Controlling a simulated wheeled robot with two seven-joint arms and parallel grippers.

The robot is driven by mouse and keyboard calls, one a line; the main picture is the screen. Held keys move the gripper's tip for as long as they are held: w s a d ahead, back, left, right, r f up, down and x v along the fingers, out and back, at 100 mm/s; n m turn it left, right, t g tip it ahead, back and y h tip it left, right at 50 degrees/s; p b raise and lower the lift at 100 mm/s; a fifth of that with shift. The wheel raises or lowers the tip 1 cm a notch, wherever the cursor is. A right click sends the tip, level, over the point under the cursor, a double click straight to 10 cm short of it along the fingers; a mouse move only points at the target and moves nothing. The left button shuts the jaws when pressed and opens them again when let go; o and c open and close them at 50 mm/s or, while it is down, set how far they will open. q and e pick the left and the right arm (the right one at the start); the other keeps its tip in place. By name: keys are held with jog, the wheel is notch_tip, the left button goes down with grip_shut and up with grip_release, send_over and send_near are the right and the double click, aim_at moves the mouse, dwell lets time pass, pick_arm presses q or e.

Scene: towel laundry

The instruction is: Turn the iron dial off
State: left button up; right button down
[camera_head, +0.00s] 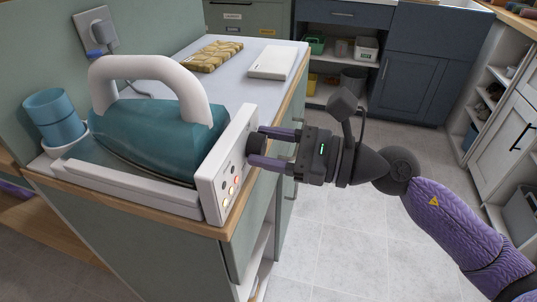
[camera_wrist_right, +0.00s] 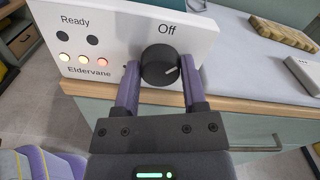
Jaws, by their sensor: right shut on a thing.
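The teal iron (camera_head: 150,130) with a white handle rests on its white station on the counter. The station's front panel (camera_head: 226,172) also shows in the right wrist view (camera_wrist_right: 110,28), with "Ready", "Off" and "Eldervane" printed on it. Its black dial (camera_wrist_right: 160,66) has a pale mark pointing to the upper right, away from the "Off" label straight above. My right gripper (camera_head: 268,148) is shut on the dial, one purple finger on each side of it. It also shows in the right wrist view (camera_wrist_right: 160,78). My left gripper is not in view.
Several indicator lights (camera_wrist_right: 84,59) glow yellow and red on the panel. A teal cup (camera_head: 54,118) stands left of the iron. A patterned block (camera_head: 212,55) and a white box (camera_head: 272,63) lie farther back on the counter. The tiled floor (camera_head: 345,225) right of the counter is clear.

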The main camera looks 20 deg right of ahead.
jog(key=n+b, duration=0.4)
jog(key=shift+f, duration=0.4)
jog(key=n+b, duration=0.2)
jog(key=n, duration=0.1)
jog(key=shift+r+b, duration=0.1)
jog(key=shift+b, duration=0.2)
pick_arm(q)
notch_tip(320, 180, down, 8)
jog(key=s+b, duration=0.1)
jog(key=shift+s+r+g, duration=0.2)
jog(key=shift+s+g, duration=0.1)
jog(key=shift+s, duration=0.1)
pick_arm(e)
jog(key=shift+r+n, duration=0.1)
jog(key=shift+n, duration=0.5)
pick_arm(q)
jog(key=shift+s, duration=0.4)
